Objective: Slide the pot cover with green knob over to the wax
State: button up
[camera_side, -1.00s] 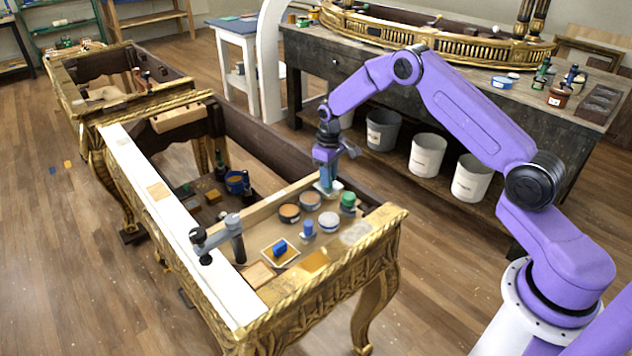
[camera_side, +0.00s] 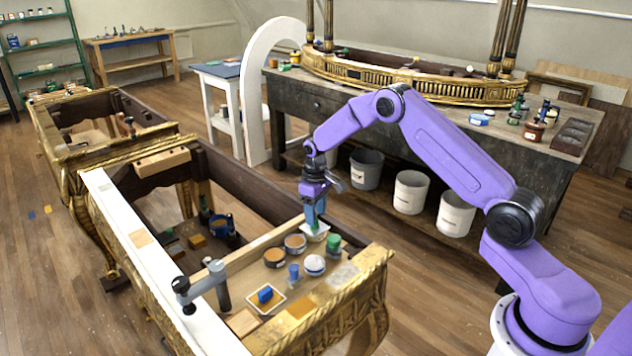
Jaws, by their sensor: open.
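The pot cover with green knob appears to be the small pale square piece (camera_side: 314,234) at the far right of the tray inside the gilt console. A bit of green shows on it, partly hidden by my fingers. My gripper (camera_side: 315,220) is open and points down right over this piece; I cannot tell whether the fingers touch it or straddle the knob. Round tins with brownish tops (camera_side: 295,242) (camera_side: 274,257) stand to its left and nearer; I cannot tell which thing is the wax. A round tin with a pale top (camera_side: 314,266) is nearer the front.
A green jar (camera_side: 333,243) stands close to the right of the cover. A small blue-topped bottle (camera_side: 293,272) and a blue block on a pale square (camera_side: 265,295) are nearer. A grey clamp (camera_side: 205,287) sits on the white rail.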

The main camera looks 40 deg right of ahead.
notch_tip(320, 180, up, 16)
jog(key=shift+f, duration=0.15)
dwell(0.3)
jog(key=s+a+r+n, duration=0.2)
jog(key=s+a+r, duration=0.1)
jog(key=s+a, duration=0.6)
jog(key=s+a+r+n, duration=0.25)
jog(key=s+a, duration=0.35)
jog(key=s, duration=0.4)
jog(key=s+d+f+n, duration=0.1)
jog(key=s+d+n, duration=0.1)
jog(key=s, duration=1)
jog(key=s+d+f+n, duration=0.1)
jog(key=s+n, duration=0.2)
jog(key=s, duration=0.9)
jog(key=shift+d+f, duration=0.35)
jog(key=shift+f, duration=0.05)
